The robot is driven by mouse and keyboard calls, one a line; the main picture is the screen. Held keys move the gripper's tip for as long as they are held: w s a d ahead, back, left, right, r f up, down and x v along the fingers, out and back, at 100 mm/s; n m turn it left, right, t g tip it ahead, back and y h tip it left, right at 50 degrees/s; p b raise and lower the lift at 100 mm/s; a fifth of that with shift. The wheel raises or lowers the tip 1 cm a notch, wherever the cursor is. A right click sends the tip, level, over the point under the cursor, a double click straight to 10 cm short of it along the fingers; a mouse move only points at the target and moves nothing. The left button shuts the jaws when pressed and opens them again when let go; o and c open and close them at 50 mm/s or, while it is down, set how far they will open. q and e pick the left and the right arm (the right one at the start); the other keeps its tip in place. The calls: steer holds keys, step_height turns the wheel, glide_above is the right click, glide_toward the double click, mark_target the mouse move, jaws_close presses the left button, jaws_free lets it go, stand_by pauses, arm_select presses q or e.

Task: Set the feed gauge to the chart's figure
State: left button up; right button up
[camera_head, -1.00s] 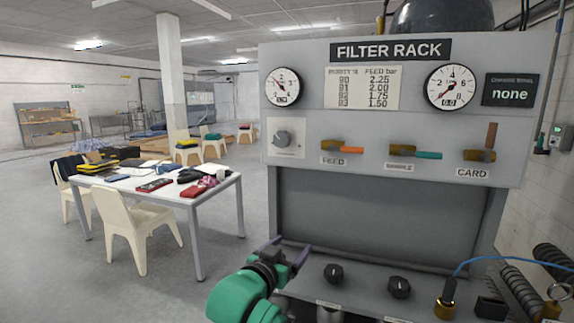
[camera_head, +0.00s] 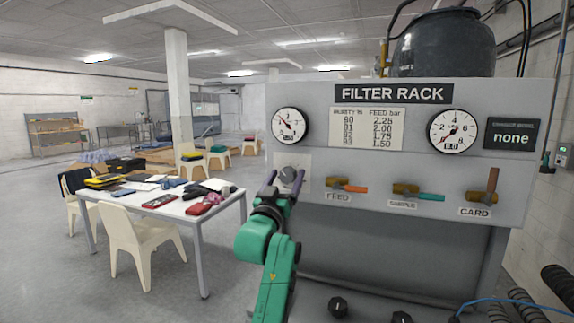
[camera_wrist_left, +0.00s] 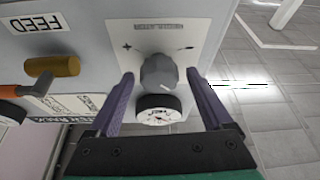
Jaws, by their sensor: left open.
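The feed chart (camera_head: 367,128) on the grey filter rack pairs purity 90 to 93 with 2.25, 2.00, 1.75 and 1.50 bar. The left gauge (camera_head: 290,125) sits above the regulator knob; its digits are too small to read. My left gripper (camera_head: 284,180) is open, its purple fingers on either side of the grey regulator knob (camera_head: 290,174). In the left wrist view the knob (camera_wrist_left: 159,73) lies between the fingers (camera_wrist_left: 160,95), with gaps showing on both sides. The orange FEED valve handle (camera_head: 354,188) points right. My right gripper is not in view.
The right gauge (camera_head: 453,131) reads 0.0, beside a display (camera_head: 513,134) showing "none". The SAMPLE valve (camera_head: 418,193) and CARD valve (camera_head: 485,186) are right of FEED. A cluttered white table (camera_head: 216,215) stands left.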

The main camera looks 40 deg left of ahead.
arm_select(q)
steer(key=shift+w+a+r, duration=0.15)
steer(key=shift+w+r, duration=0.1)
steer(key=shift+w, duration=0.25)
jaws_close()
steer(key=shift+s+f+m+h+b, duration=0.1)
steer(key=shift+m+h+b, duration=0.25)
steer(key=shift+m, duration=0.65)
steer(key=shift+m+h, duration=0.35)
steer(key=shift+m, duration=0.15)
jaws_free()
